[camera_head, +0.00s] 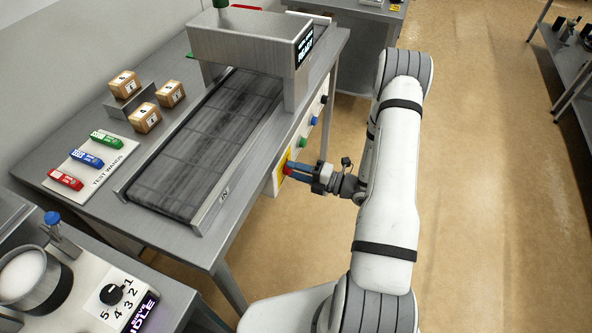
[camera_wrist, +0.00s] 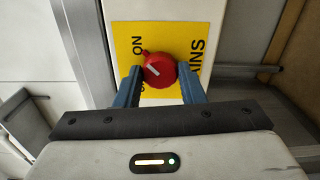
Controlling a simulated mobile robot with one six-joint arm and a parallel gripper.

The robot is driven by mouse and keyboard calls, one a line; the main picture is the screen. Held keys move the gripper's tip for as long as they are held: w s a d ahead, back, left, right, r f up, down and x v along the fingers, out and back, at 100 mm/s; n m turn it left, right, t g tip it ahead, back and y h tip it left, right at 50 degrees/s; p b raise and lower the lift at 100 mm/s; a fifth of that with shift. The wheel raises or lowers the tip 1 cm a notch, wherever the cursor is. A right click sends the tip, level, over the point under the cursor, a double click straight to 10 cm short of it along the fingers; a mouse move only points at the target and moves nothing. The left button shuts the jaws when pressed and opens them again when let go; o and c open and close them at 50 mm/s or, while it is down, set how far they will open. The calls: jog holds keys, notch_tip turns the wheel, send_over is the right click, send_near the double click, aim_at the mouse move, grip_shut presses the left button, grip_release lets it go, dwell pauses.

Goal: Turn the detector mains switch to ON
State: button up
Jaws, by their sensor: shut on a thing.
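The mains switch is a red round knob (camera_wrist: 160,70) on a yellow plate (camera_wrist: 190,36) in the wrist view. The plate has "ON" printed at the knob's upper left and "MAINS" at its right; other lettering at lower left is partly hidden by a finger. A short pale line on the knob slants toward the upper left. My gripper (camera_wrist: 161,76) has its two blue fingers on either side of the knob, shut on it. In the head view my gripper (camera_head: 291,169) meets the red knob (camera_head: 287,170) on the side of the conveyor table.
Green and blue buttons (camera_head: 315,121) sit along the same side panel. The conveyor (camera_head: 210,135) with its detector hood (camera_head: 250,45) is above left. Boxes and test wands (camera_head: 88,160) lie on the table. The floor (camera_head: 480,200) to the right is clear.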

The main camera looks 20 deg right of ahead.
jog(key=o, duration=1)
jog(key=shift+b+v, duration=0.6)
jog(key=shift+v, duration=3.3)
jog(key=shift+r, duration=0.1)
